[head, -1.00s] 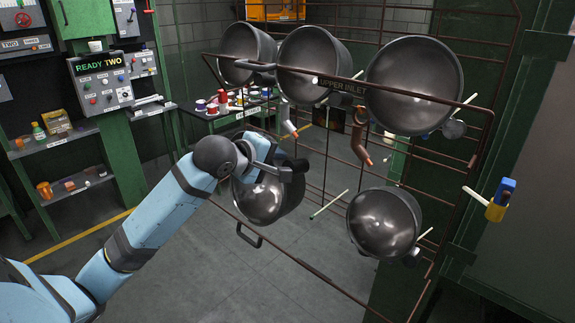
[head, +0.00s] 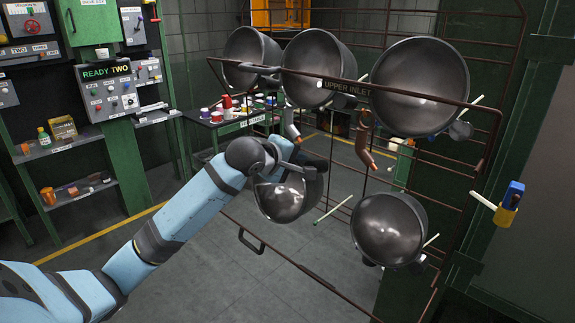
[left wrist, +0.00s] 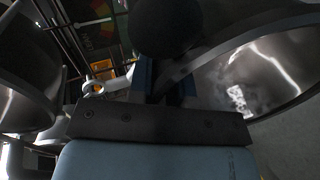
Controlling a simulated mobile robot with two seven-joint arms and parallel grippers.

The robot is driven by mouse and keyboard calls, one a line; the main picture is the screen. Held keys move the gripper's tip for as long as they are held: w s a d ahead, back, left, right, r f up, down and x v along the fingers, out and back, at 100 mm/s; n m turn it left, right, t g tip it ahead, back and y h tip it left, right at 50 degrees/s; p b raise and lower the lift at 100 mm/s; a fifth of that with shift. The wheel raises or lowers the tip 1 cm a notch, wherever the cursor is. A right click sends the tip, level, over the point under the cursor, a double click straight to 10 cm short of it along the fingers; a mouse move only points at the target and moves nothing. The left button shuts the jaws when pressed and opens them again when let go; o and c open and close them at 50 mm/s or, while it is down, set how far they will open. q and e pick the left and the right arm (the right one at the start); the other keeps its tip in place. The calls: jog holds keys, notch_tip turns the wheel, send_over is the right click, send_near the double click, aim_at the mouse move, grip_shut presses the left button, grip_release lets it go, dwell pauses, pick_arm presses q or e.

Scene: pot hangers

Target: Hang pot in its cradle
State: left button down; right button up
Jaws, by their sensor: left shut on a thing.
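A dark metal pot (head: 283,202) is at the lower left of the wire rack, with its open mouth turned toward me. My left gripper (head: 308,170) is shut on it at its upper right side, and my arm partly covers the pot. In the left wrist view the pot's shiny inside (left wrist: 265,75) fills the right. A pale peg (head: 333,208) shows just right of the pot. Whether the pot touches the rack (head: 300,268) cannot be told. My right gripper is not in view.
Three pots hang along the rack's top: left (head: 250,55), middle (head: 317,68) and right (head: 420,85), near an "UPPER INLET" label (head: 347,87). Another pot (head: 388,228) hangs lower right. A copper-coloured pipe (head: 363,145) hangs between the rows. The floor left of the rack is clear.

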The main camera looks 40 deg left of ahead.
pick_arm(q)
jog(key=f+b+x, duration=0.1)
jog(key=b+x, duration=0.5)
jog(key=x, duration=0.6)
jog(key=shift+s+d, duration=0.15)
jog(key=shift+s, duration=0.1)
dwell(0.5)
jog(key=shift+s+f, duration=0.1)
jog(key=shift+f, duration=0.1)
jog(key=c, duration=1)
grip_release()
jog(key=shift+o, duration=0.2)
jog(key=shift+f, duration=0.1)
